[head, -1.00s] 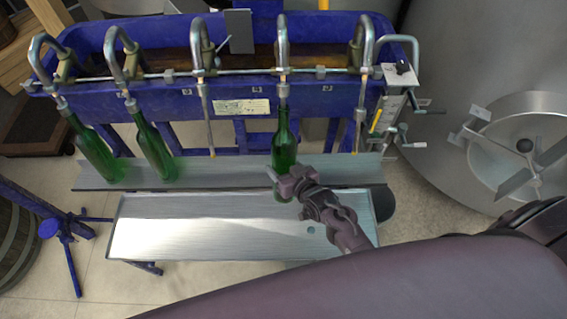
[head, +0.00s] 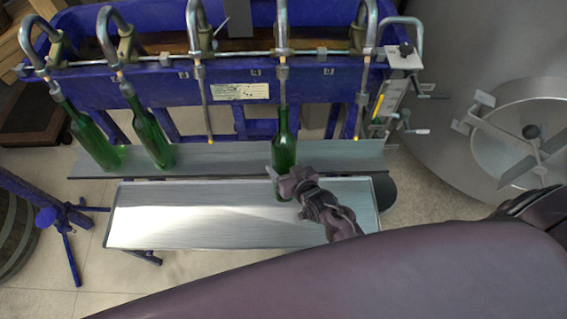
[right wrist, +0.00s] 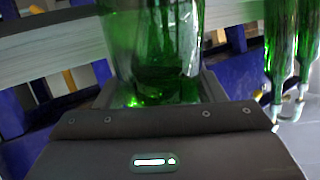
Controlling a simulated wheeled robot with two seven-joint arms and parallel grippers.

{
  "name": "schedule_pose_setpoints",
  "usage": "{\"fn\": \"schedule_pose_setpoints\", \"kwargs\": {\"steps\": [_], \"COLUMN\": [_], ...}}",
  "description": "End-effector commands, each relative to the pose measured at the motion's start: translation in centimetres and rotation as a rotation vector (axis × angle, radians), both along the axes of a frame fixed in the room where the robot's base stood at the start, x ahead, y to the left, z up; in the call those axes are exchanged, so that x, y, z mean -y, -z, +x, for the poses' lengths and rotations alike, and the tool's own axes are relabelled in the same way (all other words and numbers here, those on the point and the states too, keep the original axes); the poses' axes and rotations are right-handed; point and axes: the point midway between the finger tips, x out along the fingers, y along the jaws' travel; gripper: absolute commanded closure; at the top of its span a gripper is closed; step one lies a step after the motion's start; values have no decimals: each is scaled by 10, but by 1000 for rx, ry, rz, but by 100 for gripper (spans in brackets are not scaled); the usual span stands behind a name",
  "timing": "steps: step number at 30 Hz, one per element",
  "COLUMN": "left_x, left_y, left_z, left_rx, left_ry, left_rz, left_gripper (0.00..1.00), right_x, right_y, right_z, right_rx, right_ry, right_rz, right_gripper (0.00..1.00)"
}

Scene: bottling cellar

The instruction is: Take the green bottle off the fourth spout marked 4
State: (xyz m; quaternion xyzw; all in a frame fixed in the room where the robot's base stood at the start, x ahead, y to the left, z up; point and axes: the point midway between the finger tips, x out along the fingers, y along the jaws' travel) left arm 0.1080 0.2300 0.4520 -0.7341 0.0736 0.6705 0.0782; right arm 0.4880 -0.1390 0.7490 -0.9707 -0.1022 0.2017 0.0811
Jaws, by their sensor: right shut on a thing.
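The green bottle (head: 284,150) stands about upright under the fourth spout (head: 282,35), in front of the blue trough. A length of the spout's thin tube shows bare above the bottle's mouth, and its lower end appears to be still inside the neck. My right gripper (head: 283,182) is shut on the lower part of the bottle. In the right wrist view the bottle (right wrist: 155,50) fills the space between the jaws. Whether its base touches anything is hidden. My left gripper is not in view.
Two more green bottles hang tilted on the first (head: 92,140) and second (head: 151,135) spouts. The third and fifth spouts are empty. A metal shelf (head: 225,158) runs below the spouts, with a bare metal table (head: 190,215) before it. A steel tank (head: 470,60) stands right.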

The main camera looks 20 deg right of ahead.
Motion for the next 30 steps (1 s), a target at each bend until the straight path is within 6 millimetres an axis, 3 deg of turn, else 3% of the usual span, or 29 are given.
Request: {"fn": "schedule_pose_setpoints", "kwargs": {"steps": [30], "left_x": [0], "left_y": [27], "left_z": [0], "left_rx": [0], "left_ry": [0], "left_rz": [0], "left_gripper": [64], "right_x": [-7], "right_y": [44], "right_z": [-18], "right_rx": [9], "right_ry": [0], "right_rz": [2], "right_gripper": [100]}}
